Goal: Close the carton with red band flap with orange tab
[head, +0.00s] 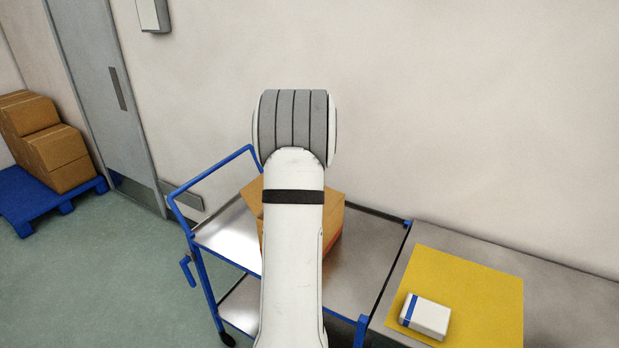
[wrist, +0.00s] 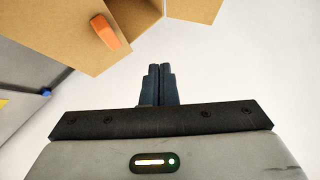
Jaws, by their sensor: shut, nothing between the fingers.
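The brown carton (head: 334,212) stands on the metal cart, mostly hidden behind my arm in the head view. A sliver of red shows low on its right side. One flap (head: 252,195) sticks out to the left of my arm. In the wrist view, a cardboard flap (wrist: 62,32) with an orange tab (wrist: 105,33) is at the top left, and it stands open. My gripper (wrist: 160,68) is shut and empty, below and to the right of the orange tab, apart from it. In the head view my gripper is hidden behind my arm.
The blue-framed cart (head: 222,240) has a free metal top around the carton. To its right, a grey counter (head: 575,287) bears a yellow mat (head: 480,290) with a white box with a blue stripe (head: 426,316). A pallet of boxes (head: 58,160) stands far left.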

